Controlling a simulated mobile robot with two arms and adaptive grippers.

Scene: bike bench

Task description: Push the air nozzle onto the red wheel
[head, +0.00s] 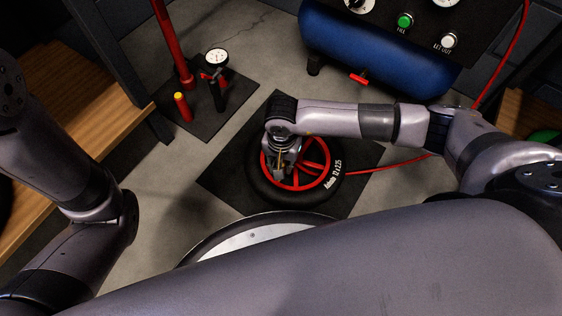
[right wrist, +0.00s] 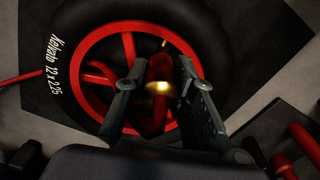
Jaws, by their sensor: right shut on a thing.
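The red wheel (head: 326,178) with its black tyre lies flat on a dark mat; it also shows in the right wrist view (right wrist: 92,40). My right gripper (head: 280,170) reaches down over the left part of the rim. In the right wrist view its fingers (right wrist: 160,87) are on either side of the air nozzle (right wrist: 158,87), a brass piece with red hose curling below it. A small brass-coloured tip, perhaps the valve (right wrist: 163,44), shows near the rim just beyond the nozzle. They look apart, but the depth is unclear. My left gripper is out of view.
The blue compressor tank (head: 375,50) stands at the back, with a green button (head: 405,20) above. The red hose (head: 390,164) runs right from the wheel. A floor pump (head: 215,75) stands back left. A round pale-topped stand (head: 265,237) is in front.

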